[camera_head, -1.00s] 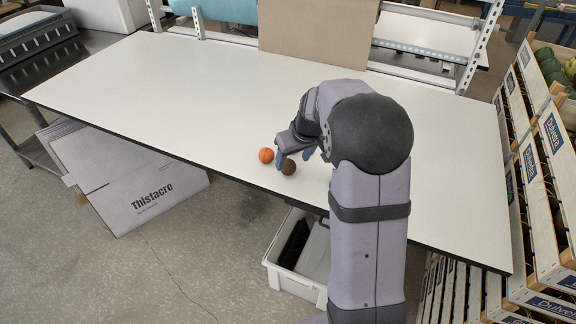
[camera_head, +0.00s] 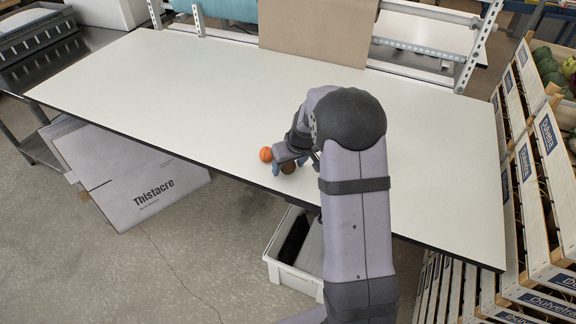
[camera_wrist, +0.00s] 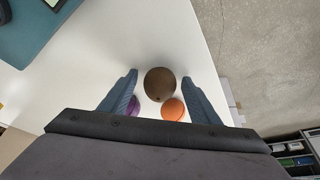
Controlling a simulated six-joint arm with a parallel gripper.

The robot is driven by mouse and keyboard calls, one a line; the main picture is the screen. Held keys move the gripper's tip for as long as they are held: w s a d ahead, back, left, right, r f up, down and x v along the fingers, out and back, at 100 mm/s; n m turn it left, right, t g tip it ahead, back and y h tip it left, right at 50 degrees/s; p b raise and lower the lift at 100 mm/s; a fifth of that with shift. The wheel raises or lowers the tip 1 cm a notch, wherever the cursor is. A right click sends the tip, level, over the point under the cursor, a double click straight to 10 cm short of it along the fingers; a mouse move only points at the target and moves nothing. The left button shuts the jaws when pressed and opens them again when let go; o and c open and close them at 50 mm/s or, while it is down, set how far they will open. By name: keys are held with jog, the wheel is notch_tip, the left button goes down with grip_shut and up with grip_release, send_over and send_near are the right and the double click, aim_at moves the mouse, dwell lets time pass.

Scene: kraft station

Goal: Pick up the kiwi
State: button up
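The kiwi (camera_head: 289,169) is a brown round fruit on the white table near its front edge, partly hidden by my gripper in the head view. In the wrist view the kiwi (camera_wrist: 160,82) lies between and slightly ahead of the two blue fingers. My gripper (camera_wrist: 160,76) is open, with clear gaps to the kiwi on both sides. In the head view my gripper (camera_head: 288,164) is low over the table at the kiwi.
An orange fruit (camera_head: 266,154) sits just left of the kiwi; it also shows in the wrist view (camera_wrist: 173,109). A purple round thing (camera_wrist: 134,106) is partly hidden by the left finger. The white table (camera_head: 180,110) is clear to the left. A white bin (camera_head: 296,275) stands below its front edge.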

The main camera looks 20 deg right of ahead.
jog(key=c, duration=1)
jog(key=shift+r, duration=0.15)
notch_tip(320, 180, up, 10)
jog(key=b, duration=0.2)
jog(key=shift+b, duration=0.4)
jog(key=s+d+m+p, duration=0.1)
jog(key=s+d, duration=0.2)
jog(key=d, duration=0.4)
jog(key=s+d+m+h+p, duration=0.1)
jog(key=s+d+m+p, duration=0.1)
jog(key=d, duration=0.5)
jog(key=s+d+m+p, duration=0.2)
jog(key=s+d, duration=0.2)
jog(key=d, duration=0.3)
jog(key=shift+s+d+f+h, duration=0.15)
jog(key=shift+d+f+h, duration=0.15)
jog(key=shift+f+h, duration=0.1)
jog(key=shift+w+a+r+n+y, duration=0.1)
jog(key=shift+w+a+n+y, duration=0.2)
jog(key=shift+n, duration=0.5)
jog(key=shift+w+a+r+n+y, duration=0.1)
jog(key=shift+w+a+n+y, duration=0.15)
jog(key=shift+n, duration=0.55)
jog(key=shift+w+a+r+n+y, duration=0.1)
jog(key=shift+w+a+n+y, duration=0.2)
jog(key=shift+n, duration=0.5)
